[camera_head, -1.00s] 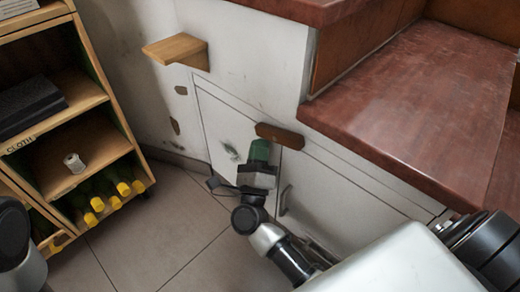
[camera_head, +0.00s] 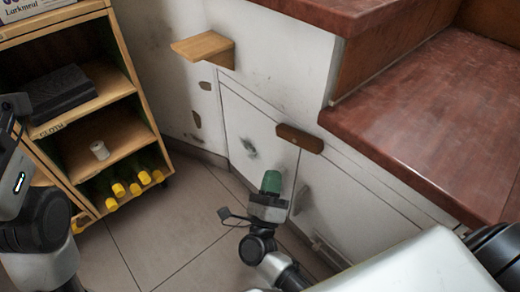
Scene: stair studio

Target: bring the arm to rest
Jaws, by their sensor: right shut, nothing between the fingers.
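My right arm reaches in from the bottom centre, in front of the white cabinet. Its gripper, with green fingers (camera_head: 271,182), is shut and empty, pointing up and away. It shows in front of the low white cabinet door (camera_head: 250,130), below and left of the brown wooden handle (camera_head: 299,138), with a visible gap to that handle. Links of my left arm (camera_head: 40,225) stand at the left edge; its gripper is outside the picture.
A wooden shelf unit (camera_head: 130,85) at left holds a black box (camera_head: 60,92), a small white spool (camera_head: 99,150) and yellow-capped bottles (camera_head: 131,185). A wooden ledge (camera_head: 203,46) juts from the wall. Red-brown steps (camera_head: 440,110) fill the right. Tiled floor (camera_head: 165,235) is clear between.

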